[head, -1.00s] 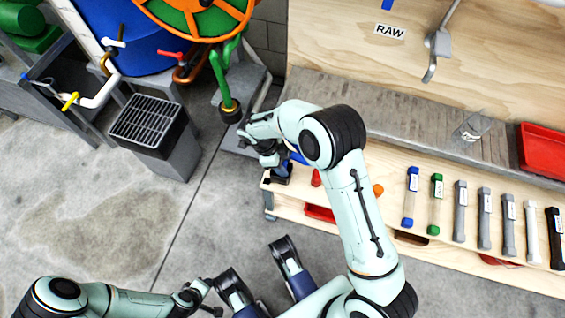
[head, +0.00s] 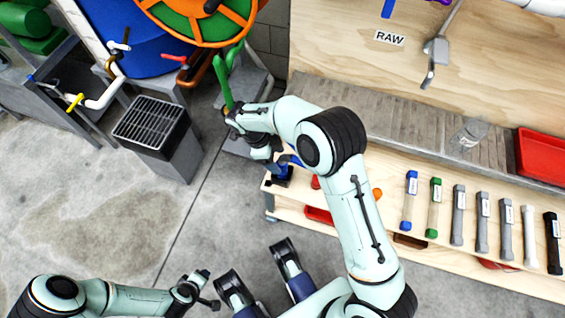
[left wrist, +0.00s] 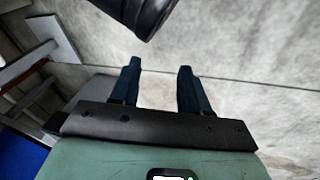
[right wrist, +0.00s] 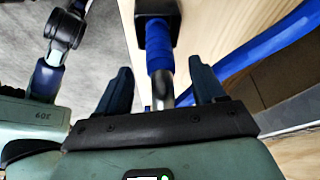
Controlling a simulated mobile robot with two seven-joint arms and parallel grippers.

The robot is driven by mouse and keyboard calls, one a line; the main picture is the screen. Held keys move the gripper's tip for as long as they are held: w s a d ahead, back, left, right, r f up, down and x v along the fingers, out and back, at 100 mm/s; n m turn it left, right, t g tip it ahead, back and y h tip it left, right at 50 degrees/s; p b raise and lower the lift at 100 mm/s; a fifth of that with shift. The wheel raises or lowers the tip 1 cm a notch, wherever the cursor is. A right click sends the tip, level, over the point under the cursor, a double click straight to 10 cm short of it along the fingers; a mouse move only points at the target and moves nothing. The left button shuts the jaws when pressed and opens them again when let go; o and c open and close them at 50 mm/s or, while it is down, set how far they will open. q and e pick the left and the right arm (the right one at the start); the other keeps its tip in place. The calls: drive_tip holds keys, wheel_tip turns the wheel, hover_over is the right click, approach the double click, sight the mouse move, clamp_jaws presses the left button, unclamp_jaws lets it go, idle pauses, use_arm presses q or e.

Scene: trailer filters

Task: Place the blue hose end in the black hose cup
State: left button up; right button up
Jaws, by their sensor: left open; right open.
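The blue hose end (right wrist: 160,52), a blue sleeve with a metal section, shows in the right wrist view. Its blue part meets the black hose cup (right wrist: 142,28); how deep it sits cannot be told. In the head view the cup (head: 283,181) is at the left end of the wooden shelf, with blue (head: 289,159) just above it. My right gripper (right wrist: 160,68) is open, its fingers apart on either side of the hose end. In the head view, the right arm partly hides this spot. My left gripper (head: 208,288) is open and empty, over the floor.
More blue hose (right wrist: 262,48) runs along the right of the right wrist view. A grey grated bin (head: 152,125) stands on the floor at left. The floor between is clear.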

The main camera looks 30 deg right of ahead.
use_arm(q)
drive_tip(key=shift+s+d+r+p, duration=0.5)
drive_tip(key=shift+s+r, duration=0.2)
use_arm(e)
drive_tip(key=v, duration=0.5)
drive_tip(key=shift+a+r, duration=0.1)
drive_tip(key=shift+r, duration=0.25)
